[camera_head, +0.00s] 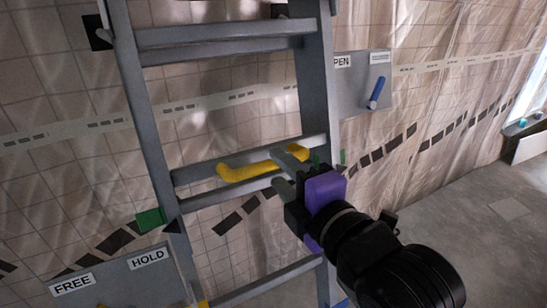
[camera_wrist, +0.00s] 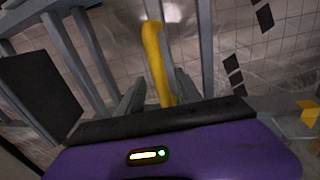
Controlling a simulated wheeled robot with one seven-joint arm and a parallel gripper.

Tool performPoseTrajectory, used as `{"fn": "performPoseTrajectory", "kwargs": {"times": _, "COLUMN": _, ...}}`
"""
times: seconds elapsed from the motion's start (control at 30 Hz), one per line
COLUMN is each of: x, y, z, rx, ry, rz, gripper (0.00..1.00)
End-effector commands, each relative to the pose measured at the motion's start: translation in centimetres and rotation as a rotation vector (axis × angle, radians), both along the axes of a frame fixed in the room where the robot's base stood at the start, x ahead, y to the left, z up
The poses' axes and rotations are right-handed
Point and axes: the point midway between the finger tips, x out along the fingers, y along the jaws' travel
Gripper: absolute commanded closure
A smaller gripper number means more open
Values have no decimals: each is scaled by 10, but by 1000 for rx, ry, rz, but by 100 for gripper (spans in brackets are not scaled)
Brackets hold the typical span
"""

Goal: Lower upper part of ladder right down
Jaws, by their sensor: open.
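A grey ladder (camera_head: 140,115) stands upright in front of the tiled wall, with doubled rungs in its upper and middle parts. A yellow handle (camera_head: 250,170) lies across the middle pair of rungs. My gripper (camera_head: 287,167) is open at the handle's right end. In the wrist view the yellow handle (camera_wrist: 157,60) runs between the two grey fingers of my gripper (camera_wrist: 158,90). Whether a finger touches the handle I cannot tell. My purple gripper body hides part of the ladder's right rail.
A grey panel labelled FREE and HOLD (camera_head: 125,283) is at the lower left. Another panel with a blue lever (camera_head: 376,92) is right of the ladder; its label is partly hidden. Plastic sheeting covers the wall. Open floor (camera_head: 480,230) lies at the right.

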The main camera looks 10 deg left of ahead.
Motion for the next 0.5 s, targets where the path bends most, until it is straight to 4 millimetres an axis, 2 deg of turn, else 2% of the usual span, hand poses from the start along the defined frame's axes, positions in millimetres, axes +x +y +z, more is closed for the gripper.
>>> {"fn": "performPoseTrajectory", "kwargs": {"times": 0.2, "x": 22, "y": 16, "z": -1, "rx": 0, "ry": 1, "rz": 2, "gripper": 59}}
{"fn": "performPoseTrajectory", "kwargs": {"times": 0.5, "x": 29, "y": 20, "z": -4, "rx": 1, "ry": 0, "rz": 0, "gripper": 59}}
